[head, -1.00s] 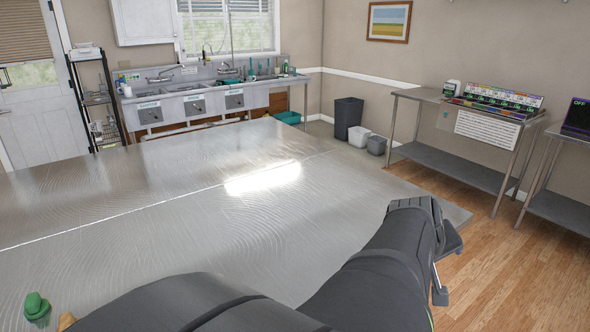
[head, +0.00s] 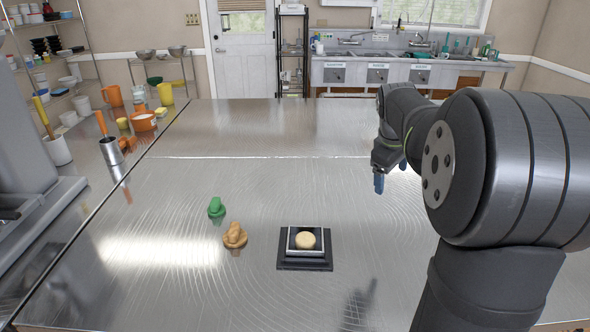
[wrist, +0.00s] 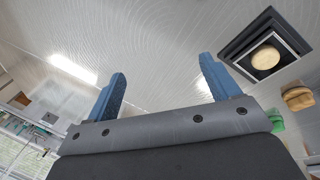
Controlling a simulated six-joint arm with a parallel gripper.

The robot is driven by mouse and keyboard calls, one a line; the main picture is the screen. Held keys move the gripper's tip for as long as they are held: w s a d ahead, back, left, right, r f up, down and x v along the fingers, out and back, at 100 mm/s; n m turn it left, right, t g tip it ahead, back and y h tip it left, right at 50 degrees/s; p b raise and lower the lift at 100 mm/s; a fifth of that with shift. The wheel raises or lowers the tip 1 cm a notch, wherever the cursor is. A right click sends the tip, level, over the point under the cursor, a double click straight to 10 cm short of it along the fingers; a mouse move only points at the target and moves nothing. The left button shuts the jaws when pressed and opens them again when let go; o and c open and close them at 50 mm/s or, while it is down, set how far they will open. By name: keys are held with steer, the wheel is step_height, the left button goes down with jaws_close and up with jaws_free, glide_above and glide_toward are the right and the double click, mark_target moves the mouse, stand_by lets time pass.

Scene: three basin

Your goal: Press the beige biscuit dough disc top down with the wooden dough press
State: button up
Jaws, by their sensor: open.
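The beige biscuit dough disc (head: 305,240) lies flat inside a square metal-rimmed frame on a black stepped base (head: 305,265), near the front middle of the steel table. It also shows in the wrist view (wrist: 266,57), at the upper right. The wooden dough press (head: 235,237) stands on the table just left of the base. It is partly visible at the right edge of the wrist view (wrist: 298,98). My gripper (head: 379,184) hangs above the table, right of and beyond the disc. Its blue fingers (wrist: 160,86) are apart with nothing between them.
A green press-shaped piece (head: 216,207) stands behind and left of the wooden press. An orange bowl (head: 143,121), orange jugs and utensil holders stand along the left side. The steel table (head: 230,135) is otherwise clear.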

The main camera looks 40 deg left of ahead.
steer(key=s+a+n+g, duration=0.1)
steer(key=s+a, duration=0.2)
steer(key=a, duration=0.2)
steer(key=s+a+n, duration=0.2)
steer(key=s+a, duration=0.1)
steer(key=a, duration=0.3)
steer(key=n+g, duration=0.2)
steer(key=n, duration=0.5)
glide_above(233, 228)
step_height(233, 228, down, 3)
step_height(233, 228, down, 16)
steer(key=shift+w+f, duration=0.1)
steer(key=shift+f, duration=0.15)
steer(key=c, duration=1.1)
steer(key=shift+r, duration=0.1)
steer(key=shift+r, duration=2.95)
